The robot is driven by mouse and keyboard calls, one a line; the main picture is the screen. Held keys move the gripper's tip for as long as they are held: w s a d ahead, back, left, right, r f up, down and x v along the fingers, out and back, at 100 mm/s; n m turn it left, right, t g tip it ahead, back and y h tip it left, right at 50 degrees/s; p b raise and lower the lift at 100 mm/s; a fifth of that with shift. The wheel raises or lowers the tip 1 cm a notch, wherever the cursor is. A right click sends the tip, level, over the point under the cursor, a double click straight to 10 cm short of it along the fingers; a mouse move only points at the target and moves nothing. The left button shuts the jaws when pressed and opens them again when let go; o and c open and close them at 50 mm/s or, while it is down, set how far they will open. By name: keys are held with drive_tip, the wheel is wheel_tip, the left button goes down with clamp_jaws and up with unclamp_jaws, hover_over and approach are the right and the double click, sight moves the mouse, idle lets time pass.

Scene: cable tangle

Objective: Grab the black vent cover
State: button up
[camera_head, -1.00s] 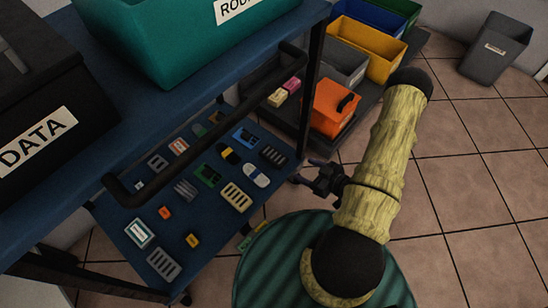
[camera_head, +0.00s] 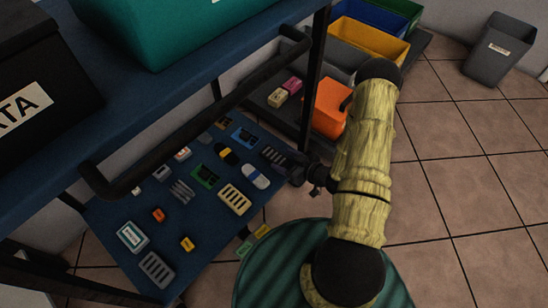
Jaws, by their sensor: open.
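The black vent cover (camera_head: 273,155), a dark rectangle with pale slots, lies near the right edge of the lower blue shelf (camera_head: 208,240). My gripper (camera_head: 288,163) is right beside its right end, over the shelf's right edge. The gripper is open. Its dark fingers are small and blend with the cover, so I cannot tell whether they touch it or straddle it.
A black handle bar (camera_head: 200,115) and a shelf post (camera_head: 314,85) stand close by. An orange bin (camera_head: 329,108) is behind.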

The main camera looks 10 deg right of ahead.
sight(274, 156)
drive_tip(key=b+x, duration=0.2)
drive_tip(key=x, duration=0.3)
drive_tip(key=shift+s+b, duration=0.1)
drive_tip(key=shift+b, duration=0.2)
drive_tip(key=shift+w+a+f, duration=0.15)
drive_tip(key=shift+w+a, duration=0.05)
drive_tip(key=shift+w, duration=0.2)
drive_tip(key=shift+c, duration=0.2)
drive_tip(key=c, duration=0.7)
